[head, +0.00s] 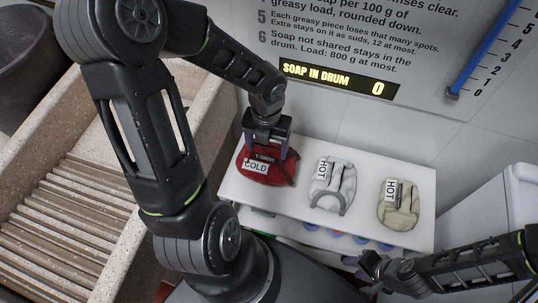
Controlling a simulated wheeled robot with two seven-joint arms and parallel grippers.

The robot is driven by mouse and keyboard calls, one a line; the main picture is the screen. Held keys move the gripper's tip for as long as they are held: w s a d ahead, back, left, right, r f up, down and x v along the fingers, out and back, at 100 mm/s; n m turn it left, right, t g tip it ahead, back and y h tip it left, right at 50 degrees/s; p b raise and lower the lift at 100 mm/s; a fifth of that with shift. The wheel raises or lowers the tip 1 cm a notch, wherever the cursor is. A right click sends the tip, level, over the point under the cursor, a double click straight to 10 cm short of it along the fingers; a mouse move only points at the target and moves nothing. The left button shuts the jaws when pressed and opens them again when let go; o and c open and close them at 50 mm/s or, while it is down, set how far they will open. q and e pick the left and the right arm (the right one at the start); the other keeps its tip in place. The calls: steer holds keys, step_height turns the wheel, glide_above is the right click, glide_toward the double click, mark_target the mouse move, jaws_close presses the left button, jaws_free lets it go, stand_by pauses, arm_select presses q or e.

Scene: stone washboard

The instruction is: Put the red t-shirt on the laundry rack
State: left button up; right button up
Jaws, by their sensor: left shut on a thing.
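The red t-shirt (281,174) is a folded bundle at the left end of a white shelf (256,196), with a label reading COLD on it. My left gripper (266,148) reaches down from above and is shut on the red t-shirt. The t-shirt appears to be at the shelf surface; I cannot tell whether it is lifted. My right gripper (372,266) is low at the right, in front of the shelf and away from the clothes; its fingers are too small and dark to read. No laundry rack can be made out.
A white-grey garment (335,184) and a beige garment (398,208), both labelled HOT, lie on the shelf to the right. A stone washboard (50,215) basin stands at left. The wall panel's display (340,80) reads SOAP IN DRUM 0.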

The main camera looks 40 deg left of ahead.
mark_target(267, 155)
arm_select(q)
steer(key=shift+f+b, duration=0.55)
steer(key=shift+f, duration=1.35)
steer(key=shift+f, duration=0.15)
steer(key=o, duration=2.1)
steer(key=shift+c, duration=0.2)
step_height(267, 155, up, 11)
steer(key=p, duration=0.3)
steer(key=shift+r, duration=0.7)
